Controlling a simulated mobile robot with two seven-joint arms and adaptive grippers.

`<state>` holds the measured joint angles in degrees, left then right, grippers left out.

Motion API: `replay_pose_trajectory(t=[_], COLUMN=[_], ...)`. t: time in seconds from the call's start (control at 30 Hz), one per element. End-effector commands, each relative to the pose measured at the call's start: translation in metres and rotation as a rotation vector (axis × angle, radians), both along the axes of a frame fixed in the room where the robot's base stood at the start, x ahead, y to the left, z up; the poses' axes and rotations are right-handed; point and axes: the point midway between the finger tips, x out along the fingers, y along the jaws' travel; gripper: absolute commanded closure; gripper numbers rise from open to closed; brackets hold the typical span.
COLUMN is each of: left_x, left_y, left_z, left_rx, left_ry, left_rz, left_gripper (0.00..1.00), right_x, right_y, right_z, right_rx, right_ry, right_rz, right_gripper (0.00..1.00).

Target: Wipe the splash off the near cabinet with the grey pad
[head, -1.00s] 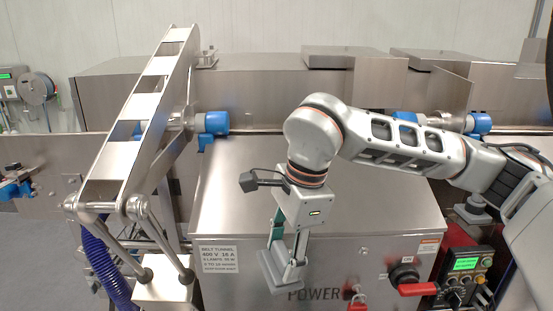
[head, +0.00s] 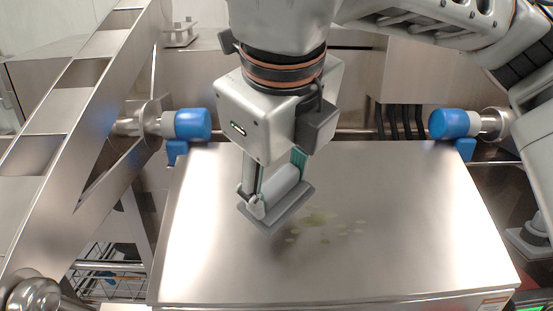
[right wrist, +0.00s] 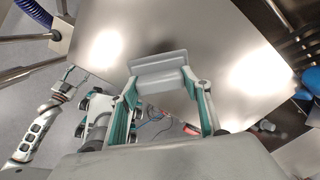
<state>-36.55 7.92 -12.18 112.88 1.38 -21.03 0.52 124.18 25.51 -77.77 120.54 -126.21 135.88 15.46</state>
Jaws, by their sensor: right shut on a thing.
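The near cabinet (head: 400,240) has a broad shiny metal top. The splash (head: 318,219) is a greenish patch with scattered pale yellowish spots on the middle of that top. My right gripper (head: 273,187) is shut on the grey pad (head: 272,215), which is flat and tilted in the head view. The pad is just left of the splash's middle and may hide part of it. I cannot tell whether it touches the metal. The pad also shows in the right wrist view (right wrist: 158,64). My left gripper (right wrist: 74,82) seems to show small in that view, jaws unclear.
A slanted metal conveyor frame (head: 85,130) stands along the cabinet's left side. Blue-capped rollers stand behind the top at left (head: 190,125) and right (head: 455,123). The rest of the cabinet top is clear.

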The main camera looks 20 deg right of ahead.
Motion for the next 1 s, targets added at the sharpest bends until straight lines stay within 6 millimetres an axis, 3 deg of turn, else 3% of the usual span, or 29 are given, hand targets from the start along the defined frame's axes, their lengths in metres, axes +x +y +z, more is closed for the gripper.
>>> replay_pose_trajectory(t=[0.23,0.63,1.0], left_x=[-0.010,-0.022,-0.011], left_y=[0.001,0.001,0.002], left_z=[-0.015,-0.051,-0.045], left_rx=[0.003,0.006,0.012], left_ry=[0.022,0.055,0.029], left_rz=[-0.001,-0.002,-0.003], left_gripper=[0.50,0.50,0.50], right_x=[0.003,0.020,0.026], right_y=[-0.001,-0.006,-0.008], right_z=[-0.008,-0.044,-0.054], right_rx=[-0.002,-0.001,-0.001], right_ry=[-0.004,0.000,-0.003], right_rz=[-0.002,-0.003,-0.001], right_gripper=[0.78,0.78,0.78])
